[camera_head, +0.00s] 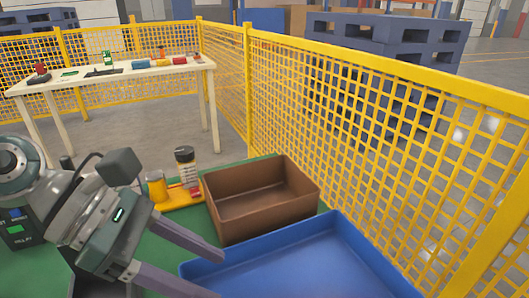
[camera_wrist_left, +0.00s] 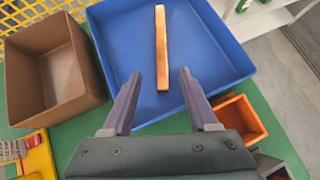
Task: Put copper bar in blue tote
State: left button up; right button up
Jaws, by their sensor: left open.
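The copper bar (camera_wrist_left: 161,40) shows in the left wrist view as a long orange-brown bar. It appears to lie on the floor of the blue tote (camera_wrist_left: 112,40), with its near end between my fingers in the picture. My left gripper (camera_wrist_left: 160,74) is open and empty, pointing over the tote, and the bar looks apart from both fingers. In the head view the blue tote (camera_head: 345,240) is at the bottom, and my left gripper (camera_head: 218,274) reaches over its left side. The bar does not show there. My right gripper is not in view.
A brown box (camera_head: 262,218) stands beside the tote on the green surface. A yellow tray (camera_head: 182,198) with bottles sits left of it. An orange bin (camera_wrist_left: 238,120) is near the tote's corner. A yellow mesh fence (camera_head: 350,110) runs close behind.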

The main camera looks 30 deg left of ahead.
pick_arm(q)
jog(key=w+d+r+n+t+h, duration=0.2)
jog(key=w+d+r+n+t, duration=0.25)
jog(key=r+n, duration=0.2)
jog(key=w+a+r+n+t+y, duration=0.2)
jog(key=r+n+t, duration=0.2)
jog(key=n, duration=0.3)
jog(key=w+a+r+n+t+y, duration=0.2)
jog(key=r+n+t+y, duration=0.15)
jog(key=n, duration=0.35)
jog(key=s+a+f+n+g+y, duration=0.6)
jog(key=s+f+n+y, duration=0.15)
jog(key=n, duration=1.15)
jog(key=s+d+f+n+g+h, duration=0.1)
jog(key=s+d+f+n+g, duration=0.2)
jog(key=s, duration=0.2)
jog(key=s+d+f+n+g+h, duration=0.2)
jog(key=s+d+f+n+g, duration=0.1)
jog(key=s, duration=0.3)
jog(key=shift+s+f+g, duration=0.15)
jog(key=shift+s+g, duration=0.15)
jog(key=shift+g, duration=0.3)
